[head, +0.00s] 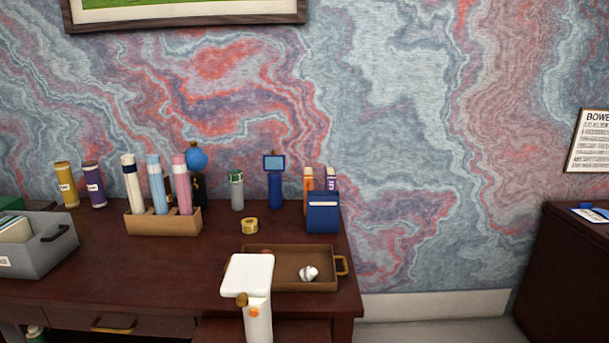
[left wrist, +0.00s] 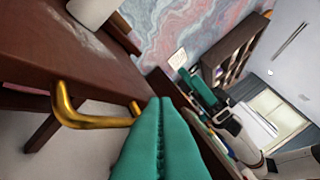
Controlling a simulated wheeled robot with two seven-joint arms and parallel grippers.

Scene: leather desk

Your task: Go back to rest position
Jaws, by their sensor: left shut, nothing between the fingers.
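My left gripper (left wrist: 158,103) shows in the left wrist view as two teal fingers pressed together, with nothing between them. It points past the front of the dark red-brown desk (left wrist: 60,45). A gold handle (left wrist: 88,122) lies just left of the fingers in that view; I cannot tell whether they touch. What looks like my right gripper (left wrist: 195,88), with teal fingers and a black body, is farther off at the right of that view. It is too small to tell whether it is open. Neither gripper shows in the head view.
In the head view, a brown tray (head: 325,285) with a small white item (head: 309,273) sits at the desk's right front. A wooden holder (head: 150,224) with tubes, a grey bin (head: 38,255), a tape roll (head: 249,225) and a blue box (head: 323,212) also stand there. Floor (head: 430,330) is clear to the right.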

